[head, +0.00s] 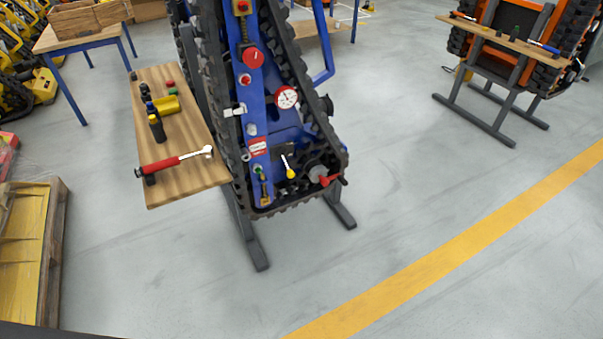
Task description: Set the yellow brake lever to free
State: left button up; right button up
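The yellow brake lever (289,170) is a small lever with a yellow knob and a pale shaft, low on the blue tracked carrier (290,133). The knob points down and slightly right. The carrier stands on end on a dark stand, its black tracks on both sides. The lever's labels are too small to read, so I cannot tell which setting it is at. Neither of my grippers shows in the head view.
A wooden board (185,122) at the carrier's left holds a red-handled wrench (172,163) and other tools. A red crank (333,179) sits right of the lever. An orange carrier (540,20) stands at upper right. A pallet (50,250) lies at lower left. The front floor is clear.

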aim_at(290, 175)
jog(key=i+l, duration=0.1)
jog(key=l, duration=0.5)
jog(key=i+l, duration=0.1)
jog(key=l, duration=0.45)
jog(key=i+l, duration=0.1)
jog(key=l, duration=0.5)
